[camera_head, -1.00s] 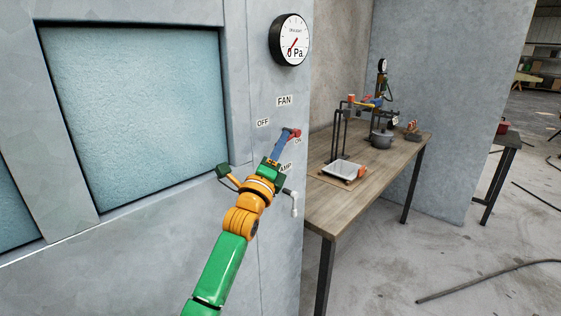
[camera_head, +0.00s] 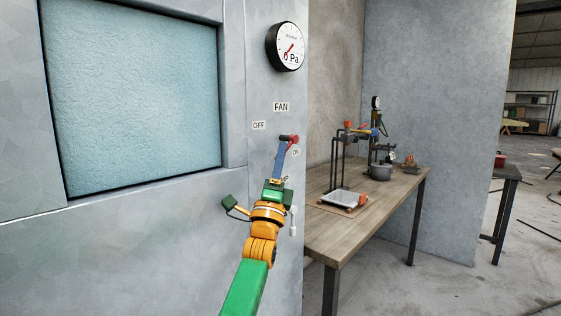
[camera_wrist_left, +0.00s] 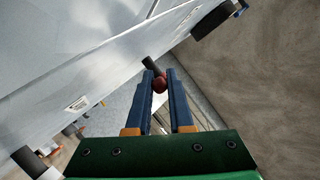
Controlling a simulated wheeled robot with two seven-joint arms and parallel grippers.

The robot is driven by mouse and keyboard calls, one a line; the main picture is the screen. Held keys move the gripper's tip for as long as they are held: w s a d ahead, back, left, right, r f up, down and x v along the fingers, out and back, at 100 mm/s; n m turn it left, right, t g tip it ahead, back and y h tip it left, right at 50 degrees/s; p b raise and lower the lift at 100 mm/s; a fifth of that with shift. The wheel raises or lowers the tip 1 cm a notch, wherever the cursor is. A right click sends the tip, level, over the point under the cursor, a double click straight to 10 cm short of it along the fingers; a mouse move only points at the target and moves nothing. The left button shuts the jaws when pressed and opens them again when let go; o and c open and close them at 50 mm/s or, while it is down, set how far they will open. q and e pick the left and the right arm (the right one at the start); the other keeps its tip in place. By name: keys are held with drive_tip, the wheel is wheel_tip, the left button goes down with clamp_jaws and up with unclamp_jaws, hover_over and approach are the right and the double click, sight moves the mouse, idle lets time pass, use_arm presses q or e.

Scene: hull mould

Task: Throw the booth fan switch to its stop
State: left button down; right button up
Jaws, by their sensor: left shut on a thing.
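The fan switch is on the grey booth wall below the FAN label (camera_head: 281,107), between the OFF label (camera_head: 258,125) and the ON label (camera_head: 296,152). Its red knob (camera_head: 294,139) points to the right, on the ON side. My left gripper (camera_head: 284,143) reaches up to it and is shut on the switch lever at its knob. In the left wrist view the red knob (camera_wrist_left: 160,84) sits between the tips of the two blue fingers. The fingers hide part of the lever. My right gripper is not in view.
A round pressure gauge (camera_head: 286,46) is above the switch. A white handle (camera_head: 293,222) hangs on the wall beside my wrist. A window panel (camera_head: 135,105) is left.

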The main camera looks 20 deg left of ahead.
use_arm(q)
drive_tip(key=c, duration=0.8)
unclamp_jaws()
drive_tip(key=b+v, duration=0.2)
drive_tip(key=v, duration=0.5)
drive_tip(key=shift+f, duration=0.1)
drive_tip(key=shift+c, duration=0.2)
